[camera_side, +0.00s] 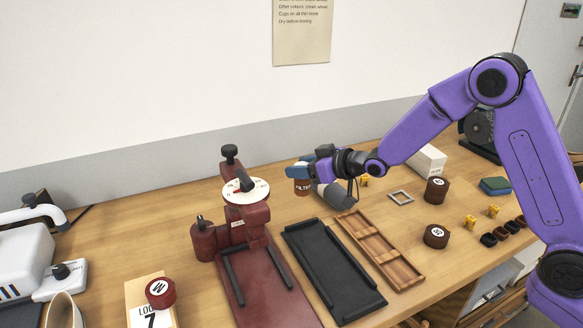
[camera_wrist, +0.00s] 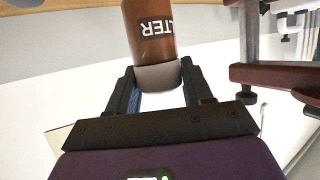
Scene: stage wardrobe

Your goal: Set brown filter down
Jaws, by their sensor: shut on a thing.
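The brown filter (camera_side: 303,188) is a brown cylinder with a dark FILTER label and a pale grey end. It also shows in the wrist view (camera_wrist: 150,22), where its pale end is between my fingers. My gripper (camera_side: 299,171) is shut on that end, and the filter hangs below the blue fingers in the side view. It is at the back of the wooden table, right of the dark red press. I cannot tell whether its lower end touches the table. In the wrist view my gripper (camera_wrist: 158,78) hides part of the pale end.
The dark red press (camera_side: 246,215) stands left of the filter. A grey cylindrical thing (camera_side: 338,196) is close on its right. A black tray (camera_side: 330,272) and a wooden compartment tray (camera_side: 376,248) lie in front. Dark round tins (camera_side: 437,190) and small yellow pieces stand farther right.

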